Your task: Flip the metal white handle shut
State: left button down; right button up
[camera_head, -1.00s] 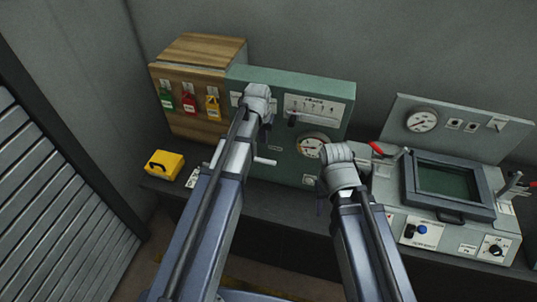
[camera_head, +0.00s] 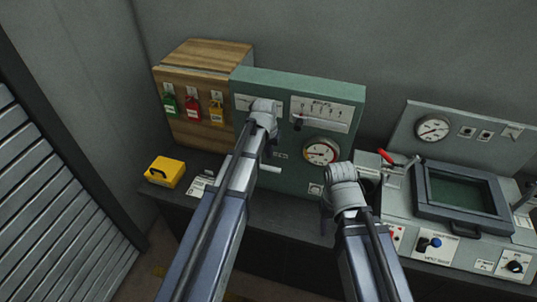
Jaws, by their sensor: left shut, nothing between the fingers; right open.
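A pale metal rod-like handle (camera_head: 266,163) shows at the lower front of the green panel box (camera_head: 345,108), beside my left forearm, which hides part of it. I cannot tell how it is fixed. My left gripper (camera_head: 270,142) is shut and empty in front of the green box, mostly hidden behind its wrist. My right gripper (camera_head: 326,215) is open, below the round gauge (camera_head: 320,151) and left of the grey machine (camera_head: 404,207). Its fingers are mostly hidden by its wrist. A red-gripped lever (camera_head: 386,157) and a pale metal lever (camera_head: 411,163) stand on the grey machine.
A wooden box (camera_head: 205,66) with colored tags stands left of the green box. A yellow case (camera_head: 165,171) sits at the bench's left end. The grey machine has a framed dark screen (camera_head: 461,190). The wall is close behind, and grey shutters (camera_head: 60,205) stand at left.

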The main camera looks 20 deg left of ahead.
aim_at(271, 169)
pick_arm(q)
jog(key=f+b, duration=0.2)
jog(key=w+f+b, duration=0.1)
jog(key=f+b, duration=0.1)
jog(key=f, duration=0.1)
jog(key=f+b, duration=0.2)
jog(key=shift+w+f, duration=0.25)
jog(key=shift+d+f+y+b, duration=0.35)
jog(key=shift+f+y+b, duration=0.35)
jog(key=shift+b, duration=0.35)
jog(key=a+f+m+y+b, duration=0.1)
jog(key=f+y+b, duration=0.4)
jog(key=b, duration=0.9)
jog(key=a+f+t+y+b, duration=0.1)
jog(key=a+f+y+b, duration=0.3)
jog(key=b, duration=1)
jog(key=shift+a+f+m+y, duration=0.15)
jog(key=shift+f+m+y, duration=0.25)
jog(key=shift+f+y, duration=1.4)
jog(key=shift+a+r+y, duration=0.15)
jog(key=shift+r+y, duration=0.45)
jog(key=shift+r, duration=0.05)
